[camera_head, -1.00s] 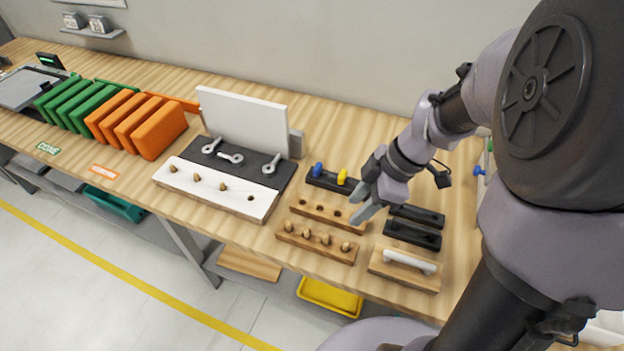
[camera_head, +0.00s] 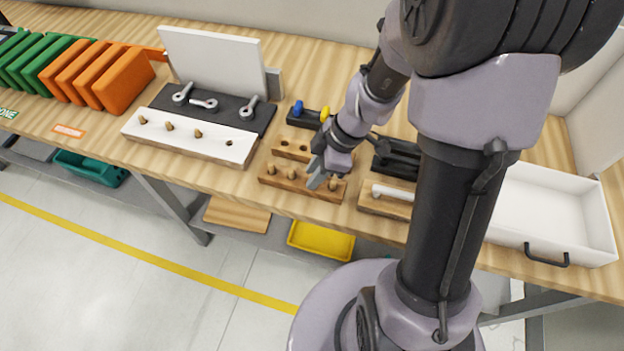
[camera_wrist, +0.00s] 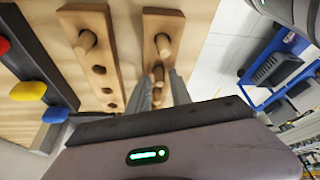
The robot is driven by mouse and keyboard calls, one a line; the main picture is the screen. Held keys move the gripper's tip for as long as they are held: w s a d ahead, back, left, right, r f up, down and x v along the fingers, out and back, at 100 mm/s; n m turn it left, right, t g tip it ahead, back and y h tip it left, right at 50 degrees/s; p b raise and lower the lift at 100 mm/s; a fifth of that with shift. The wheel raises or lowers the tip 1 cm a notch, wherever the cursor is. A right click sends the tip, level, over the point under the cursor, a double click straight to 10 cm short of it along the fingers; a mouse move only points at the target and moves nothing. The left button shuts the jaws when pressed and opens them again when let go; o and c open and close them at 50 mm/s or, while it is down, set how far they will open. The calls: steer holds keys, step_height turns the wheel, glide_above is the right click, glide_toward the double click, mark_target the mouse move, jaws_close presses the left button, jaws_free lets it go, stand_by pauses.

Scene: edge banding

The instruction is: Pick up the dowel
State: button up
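A front wooden block (camera_head: 283,183) holds several upright light-wood dowels in a row. The leftmost dowel (camera_head: 271,168), a second dowel (camera_head: 292,174) and the right-end dowel (camera_head: 333,185) show in the head view. My gripper (camera_head: 315,178) is over this block, between the second and right-end dowels, hiding part of the row. In the wrist view my gripper (camera_wrist: 161,78) is open, its fingers on either side of the row. A dowel (camera_wrist: 157,75) shows between the fingertips with another (camera_wrist: 157,96) behind it; contact cannot be told. The right-end dowel (camera_wrist: 163,45) stands beyond the fingertips.
A white board (camera_head: 190,143) with dowels lies left. A block with a white handle (camera_head: 393,192) is close on the right. A white drawer (camera_head: 550,205) is farther right.

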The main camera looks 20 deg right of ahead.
jaws_close()
steer(key=shift+r, duration=0.1)
steer(key=shift+r, duration=0.25)
step_height(320, 180, up, 3)
steer(key=shift+s+r+p, duration=0.15)
steer(key=shift+p, duration=0.65)
steer(key=s+a+b, duration=0.3)
steer(key=s+b, duration=0.2)
steer(key=s, duration=0.2)
steer(key=s+a+r+b, duration=0.1)
steer(key=s+a+b, duration=0.2)
steer(key=s+b, duration=0.2)
steer(key=s, duration=0.2)
steer(key=shift+s, duration=0.3)
